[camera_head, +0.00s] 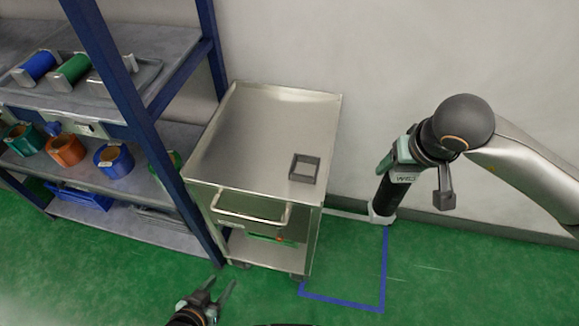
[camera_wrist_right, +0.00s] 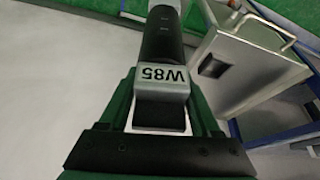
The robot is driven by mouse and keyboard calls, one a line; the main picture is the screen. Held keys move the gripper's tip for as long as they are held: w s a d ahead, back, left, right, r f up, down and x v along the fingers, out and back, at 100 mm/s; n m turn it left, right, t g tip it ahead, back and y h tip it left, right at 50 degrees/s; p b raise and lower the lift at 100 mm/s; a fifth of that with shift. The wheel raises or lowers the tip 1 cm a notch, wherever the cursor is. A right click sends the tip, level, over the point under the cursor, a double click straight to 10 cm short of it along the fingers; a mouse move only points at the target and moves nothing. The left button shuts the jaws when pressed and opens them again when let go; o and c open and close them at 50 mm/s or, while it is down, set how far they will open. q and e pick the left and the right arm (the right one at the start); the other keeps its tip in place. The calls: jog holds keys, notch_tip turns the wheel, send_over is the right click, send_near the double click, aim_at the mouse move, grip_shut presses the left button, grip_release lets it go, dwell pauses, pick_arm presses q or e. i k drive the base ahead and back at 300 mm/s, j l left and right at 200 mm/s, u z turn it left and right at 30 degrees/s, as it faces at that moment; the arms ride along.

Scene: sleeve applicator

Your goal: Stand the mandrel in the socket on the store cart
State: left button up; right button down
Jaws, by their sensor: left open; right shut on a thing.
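The mandrel is a black cylinder (camera_head: 383,194) with a grey block marked W85 near its upper end. My right gripper (camera_head: 404,170) is shut on that block, and the mandrel hangs below it, slightly tilted in the picture, right of the cart. The right wrist view shows the mandrel (camera_wrist_right: 162,42) between the green fingers, its far end cut off. My left gripper (camera_head: 212,296) is open and empty, low in front of the cart.
A blue-framed shelf rack (camera_head: 150,130) with coloured rolls stands close on the cart's left. The cart has a front handle (camera_head: 250,215). A blue outline (camera_head: 343,303) marks clear green floor right of the cart. A pale wall (camera_head: 400,50) is behind.

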aim_at(305, 171)
jog(key=l+u, duration=0.2)
jog(key=u, duration=0.2)
jog(key=i+l+u, duration=0.1)
jog(key=l+u, duration=0.15)
jog(key=u, duration=0.15)
jog(key=l+u, duration=0.2)
jog(key=u, duration=0.2)
jog(key=l+u, duration=0.2)
jog(key=u, duration=0.2)
jog(key=l+u, duration=0.25)
jog(key=l, duration=0.2)
